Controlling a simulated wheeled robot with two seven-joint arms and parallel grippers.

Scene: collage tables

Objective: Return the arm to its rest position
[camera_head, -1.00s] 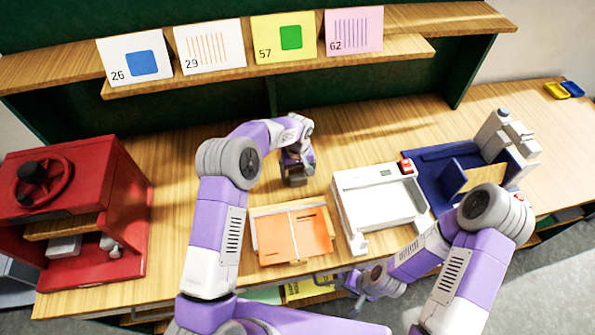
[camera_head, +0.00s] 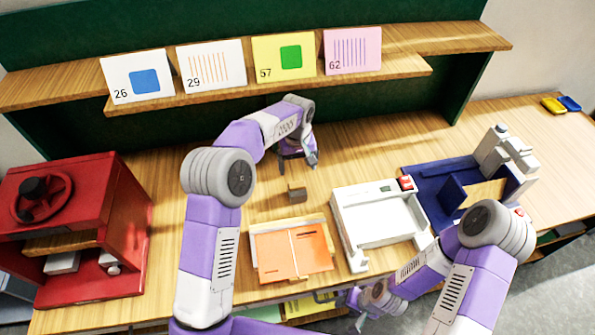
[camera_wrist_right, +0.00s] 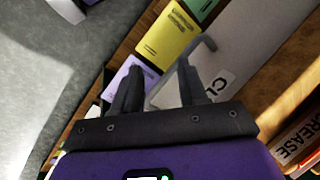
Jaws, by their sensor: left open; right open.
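My left gripper (camera_head: 299,163) is open and empty in the head view. It hangs above and behind a small brown block (camera_head: 296,192), clear of it. The block stands on the table just behind the orange board (camera_head: 290,253). My left arm arches up from the lower left of the view. My right gripper (camera_head: 358,306) is low, in front of the table's front edge. In the right wrist view its two dark fingers (camera_wrist_right: 160,78) are apart with nothing held between them.
A red press (camera_head: 75,225) stands at left, a white tray (camera_head: 340,215) right of the orange board, and a blue fixture (camera_head: 425,170) farther right. Several numbered cards line the shelf (camera_head: 400,75). A yellow card (camera_wrist_right: 168,38) shows in the wrist view. Bare table lies behind the tray.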

